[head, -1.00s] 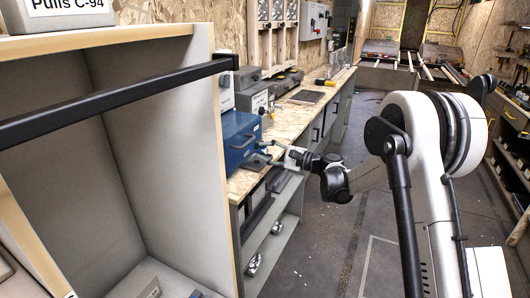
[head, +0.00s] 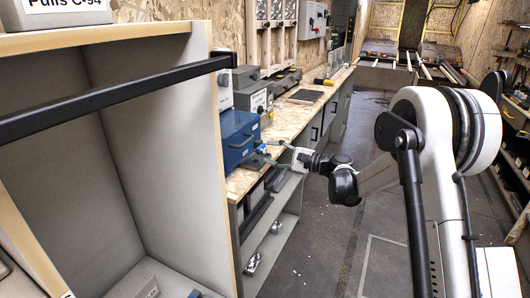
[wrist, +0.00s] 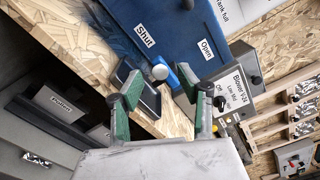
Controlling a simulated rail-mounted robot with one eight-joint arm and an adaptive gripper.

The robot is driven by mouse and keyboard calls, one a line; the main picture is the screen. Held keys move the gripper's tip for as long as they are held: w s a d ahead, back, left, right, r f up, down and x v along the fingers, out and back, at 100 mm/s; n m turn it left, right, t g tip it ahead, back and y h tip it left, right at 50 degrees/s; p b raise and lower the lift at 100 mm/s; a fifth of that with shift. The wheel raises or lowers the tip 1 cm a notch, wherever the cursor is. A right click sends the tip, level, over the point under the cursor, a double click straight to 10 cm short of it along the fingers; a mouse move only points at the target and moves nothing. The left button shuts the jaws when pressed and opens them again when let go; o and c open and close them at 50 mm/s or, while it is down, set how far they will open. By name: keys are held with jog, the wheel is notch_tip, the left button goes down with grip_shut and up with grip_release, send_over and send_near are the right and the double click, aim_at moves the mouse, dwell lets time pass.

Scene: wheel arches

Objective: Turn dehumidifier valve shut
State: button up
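The dehumidifier, a blue box (head: 237,138), stands on the wooden bench at the left; it fills the top of the wrist view (wrist: 178,32), with labels "Shut" and "Open". Its valve shows a pale round hub (wrist: 160,71) and a short blue lever (wrist: 187,77) to the hub's right, on the "Open" label's side. My gripper (head: 272,153) is in front of the box. In the wrist view its green-padded fingers (wrist: 159,84) are spread, with the hub seen between them and the right fingertip overlapping or beside the lever. I cannot tell whether they touch.
A grey box labelled "Blower V-24" (wrist: 236,86) stands close to the right finger. A dark tray (wrist: 146,97) lies below the valve. A tall open shelf unit (head: 170,130) with a black bar is at the left. The floor (head: 330,235) right of the bench is clear.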

jog(key=v, duration=0.9)
jog(key=s+d+r+n+h+p, duration=0.15)
jog(key=s+r+h, duration=0.35)
jog(key=s, duration=0.5)
jog(key=s+r+n+h+p, duration=0.3)
jog(key=s+r, duration=0.4)
jog(key=s, duration=0.2)
jog(key=s+d+n+h+p, duration=0.2)
jog(key=s+d+h, duration=0.2)
jog(key=s, duration=0.8)
jog(key=s+d+n+h+p, duration=0.2)
jog(key=s+d, duration=0.6)
jog(key=s, duration=0.4)
jog(key=n+h, duration=0.1)
jog(key=h, duration=0.1)
jog(key=shift+f+h, duration=0.2)
jog(key=shift+h, duration=0.1)
